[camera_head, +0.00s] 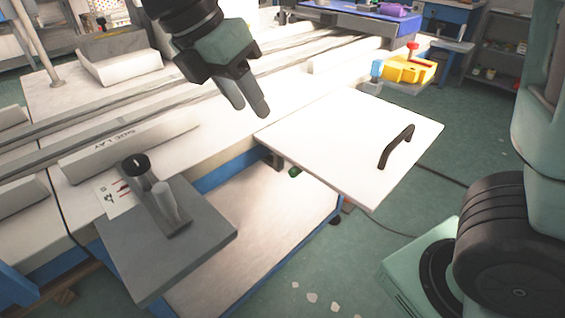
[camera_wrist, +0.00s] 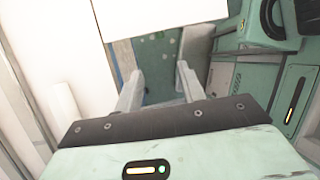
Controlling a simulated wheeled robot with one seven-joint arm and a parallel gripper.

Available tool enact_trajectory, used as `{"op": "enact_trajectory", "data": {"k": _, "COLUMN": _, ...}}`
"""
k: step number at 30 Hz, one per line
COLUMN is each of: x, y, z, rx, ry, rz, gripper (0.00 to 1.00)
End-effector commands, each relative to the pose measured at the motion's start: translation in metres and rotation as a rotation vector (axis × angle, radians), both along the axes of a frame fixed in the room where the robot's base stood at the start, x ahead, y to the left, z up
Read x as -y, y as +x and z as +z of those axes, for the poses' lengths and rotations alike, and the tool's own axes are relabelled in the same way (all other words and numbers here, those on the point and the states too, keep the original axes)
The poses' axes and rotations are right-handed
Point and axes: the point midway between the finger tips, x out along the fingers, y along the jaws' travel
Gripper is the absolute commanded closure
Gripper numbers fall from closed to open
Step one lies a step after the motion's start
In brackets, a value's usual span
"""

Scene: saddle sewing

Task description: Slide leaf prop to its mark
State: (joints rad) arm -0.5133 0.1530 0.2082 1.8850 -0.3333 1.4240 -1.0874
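The white leaf (camera_head: 350,140) with a black handle (camera_head: 396,146) stands out flat from the table's edge in the head view. Under its near left corner is a small dark bracket with a green knob (camera_head: 295,172); it may be the leaf prop, but most of it is hidden under the leaf. I cannot make out a mark. My gripper (camera_head: 250,106) is above the white tabletop, left of the leaf, fingers pointing down. In the wrist view, my gripper (camera_wrist: 160,84) has its fingers apart with nothing between them, and a white panel, seemingly the leaf (camera_wrist: 150,12), is beyond.
A grey plate (camera_head: 165,262) with a dark knob and a pale cylinder stands at the front left. Long rails and a "SIDE LAY" bar (camera_head: 130,145) cross the table. A lower white shelf (camera_head: 260,235) is below the leaf.

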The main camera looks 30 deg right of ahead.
Motion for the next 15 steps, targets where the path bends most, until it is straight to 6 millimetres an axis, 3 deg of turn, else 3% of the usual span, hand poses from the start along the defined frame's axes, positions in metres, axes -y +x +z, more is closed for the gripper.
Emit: {"op": "enact_trajectory", "data": {"k": 15, "x": 0.042, "y": -0.004, "z": -0.096, "rx": -0.002, "ry": 0.000, "rz": -0.004, "gripper": 0.60}}
